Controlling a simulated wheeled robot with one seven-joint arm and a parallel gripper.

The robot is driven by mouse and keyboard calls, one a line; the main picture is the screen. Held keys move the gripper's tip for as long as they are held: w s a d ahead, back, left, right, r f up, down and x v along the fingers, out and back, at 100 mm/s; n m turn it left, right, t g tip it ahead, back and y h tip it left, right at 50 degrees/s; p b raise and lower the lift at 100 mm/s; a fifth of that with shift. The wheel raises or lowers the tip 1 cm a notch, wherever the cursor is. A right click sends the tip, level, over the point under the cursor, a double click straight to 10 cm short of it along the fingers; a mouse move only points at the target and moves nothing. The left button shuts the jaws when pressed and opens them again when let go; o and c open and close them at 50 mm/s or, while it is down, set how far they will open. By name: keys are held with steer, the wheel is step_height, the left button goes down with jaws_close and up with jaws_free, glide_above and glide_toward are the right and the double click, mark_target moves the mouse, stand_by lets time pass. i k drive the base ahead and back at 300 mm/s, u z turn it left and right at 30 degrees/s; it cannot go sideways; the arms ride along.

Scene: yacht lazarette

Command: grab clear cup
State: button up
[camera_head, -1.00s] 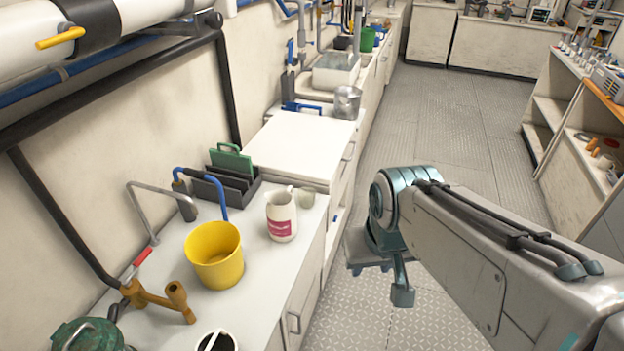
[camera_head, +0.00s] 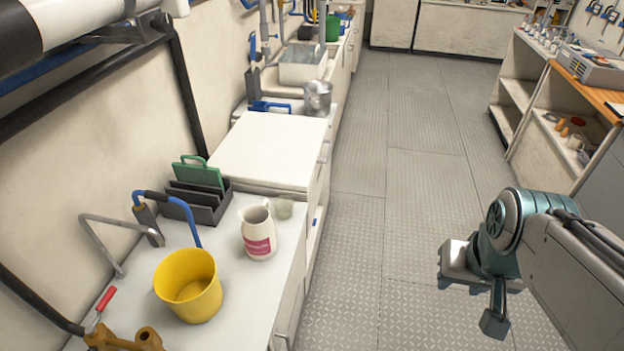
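A small clear cup (camera_head: 284,208) stands on the white counter (camera_head: 235,296), just behind and to the right of a white pitcher with a pink label (camera_head: 258,232). The cup is pale and hard to make out against the counter. My gripper (camera_head: 476,300) is at the right over the floor, well apart from the counter and the cup. Its fingers are partly hidden by its own body, and I cannot see whether they are open or shut.
A yellow bucket (camera_head: 189,285) stands in front of the pitcher. A dark rack with a green board (camera_head: 198,173) is behind, and a raised white lid (camera_head: 268,150) lies beyond the cup. A metal pot (camera_head: 317,98) is further back. The aisle floor (camera_head: 400,170) is clear.

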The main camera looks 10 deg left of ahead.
mark_target(283, 205)
steer(key=u, duration=0.05)
steer(key=i, duration=1.25)
steer(key=u, duration=2.9)
